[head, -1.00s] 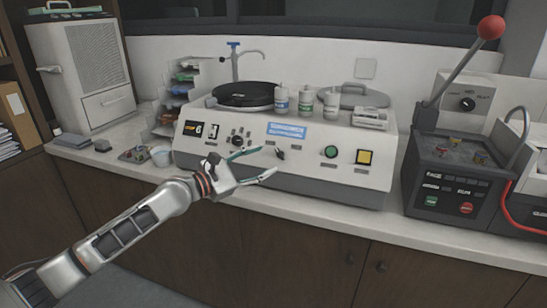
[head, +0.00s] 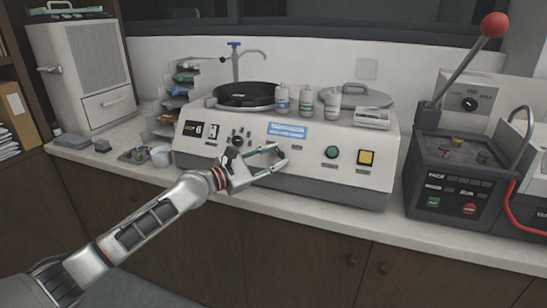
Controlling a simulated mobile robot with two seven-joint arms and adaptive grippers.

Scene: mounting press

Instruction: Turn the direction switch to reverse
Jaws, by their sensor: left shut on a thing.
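The grey-white polishing machine (head: 345,127) stands on the counter, with a sloping control panel facing me. The direction switch (head: 281,154), a small black lever below the blue label, is largely covered by my fingertips. My left gripper (head: 279,157) reaches in from the left, its fingertips at the panel on either side of the lever and shut on it. The lever's exact angle is hard to tell. My right gripper is not in view.
On the panel are a black knob (head: 237,141), a green button (head: 332,152) and a yellow square button (head: 366,158). Several bottles (head: 306,100) stand on top of the machine. The mounting press (head: 455,165) with its red-knobbed lever stands to the right.

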